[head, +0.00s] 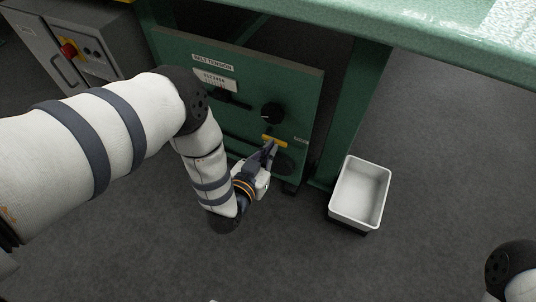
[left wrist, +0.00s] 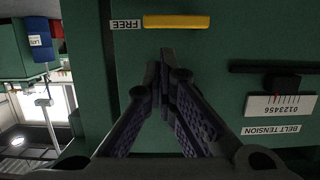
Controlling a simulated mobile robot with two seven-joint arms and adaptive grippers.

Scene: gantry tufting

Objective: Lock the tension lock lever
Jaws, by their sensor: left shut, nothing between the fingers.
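The tension lock lever (head: 274,141) is a short yellow bar low on the green belt tension panel (head: 300,95). It points at a small white label that reads FREE in the left wrist view (left wrist: 126,24). The yellow lever (left wrist: 178,21) lies across the top of that view. My left gripper (head: 271,149) is shut and empty, its fingertips just below the lever in the head view. In the left wrist view the fingertips (left wrist: 165,62) show a gap from the lever; I cannot tell the depth between them. My right gripper is out of view.
A black knob (head: 272,112) sits above the lever. A scale plate (left wrist: 281,105) is beside a dark slot. A white bin (head: 360,192) stands right of the green table leg (head: 352,110). A grey box with a red button (head: 69,50) is at upper left.

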